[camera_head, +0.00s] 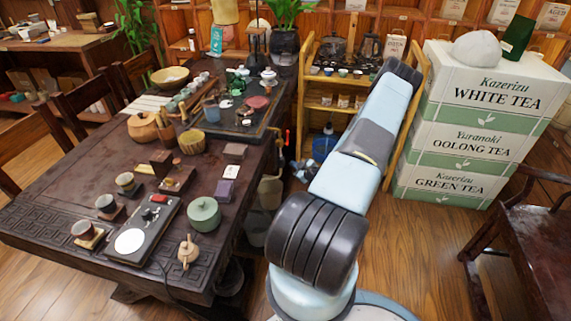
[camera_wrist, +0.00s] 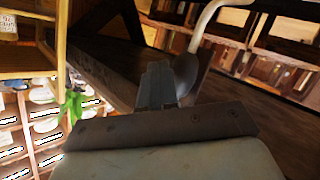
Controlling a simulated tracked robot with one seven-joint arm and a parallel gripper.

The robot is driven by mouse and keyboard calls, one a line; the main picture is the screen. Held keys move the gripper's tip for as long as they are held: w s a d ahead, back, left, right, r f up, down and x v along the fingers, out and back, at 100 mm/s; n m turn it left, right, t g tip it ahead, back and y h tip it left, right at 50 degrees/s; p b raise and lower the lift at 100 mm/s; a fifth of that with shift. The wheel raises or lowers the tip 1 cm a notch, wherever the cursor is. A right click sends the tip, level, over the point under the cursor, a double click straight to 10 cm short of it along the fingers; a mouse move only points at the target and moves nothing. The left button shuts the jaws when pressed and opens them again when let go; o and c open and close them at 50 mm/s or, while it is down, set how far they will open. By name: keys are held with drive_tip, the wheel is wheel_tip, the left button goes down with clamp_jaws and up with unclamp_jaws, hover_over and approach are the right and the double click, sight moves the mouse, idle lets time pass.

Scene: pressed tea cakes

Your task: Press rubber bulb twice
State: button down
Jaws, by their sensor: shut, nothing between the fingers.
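No rubber bulb can be made out with certainty. In the head view, a small tan pear-shaped thing with a narrow top (camera_head: 188,252) stands at the table's near right edge; I cannot tell if it is rubber. In the wrist view, my gripper (camera_wrist: 157,78) is shut and empty, its dark fingers together. A grey rounded thing (camera_wrist: 187,72) shows right beside the fingers, below a pale curved tube; I cannot tell what it is or whether they touch. In the head view my arm reaches away toward the back shelves, and the gripper is hidden.
The dark carved tea table (camera_head: 50,205) fills the left, holding a green lidded pot (camera_head: 204,215), a black tray (camera_head: 143,231) and several cups. Stacked tea boxes (camera_head: 480,140) stand right of my arm. A wooden chair (camera_head: 530,230) is at the right edge.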

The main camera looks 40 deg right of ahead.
drive_tip(key=shift+w+a, duration=0.1)
drive_tip(key=shift+w+a, duration=0.2)
drive_tip(key=shift+w+a+r, duration=0.1)
drive_tip(key=shift+w+a, duration=0.35)
drive_tip(key=shift+w, duration=0.1)
idle(1.4)
drive_tip(key=shift+s+d, duration=0.1)
drive_tip(key=shift+s, duration=0.05)
drive_tip(key=shift+s+d, duration=0.65)
drive_tip(key=shift+s, duration=0.1)
idle(0.4)
drive_tip(key=s+d, duration=0.3)
drive_tip(key=shift+s+d, duration=0.1)
drive_tip(key=shift+s, duration=0.3)
idle(2.5)
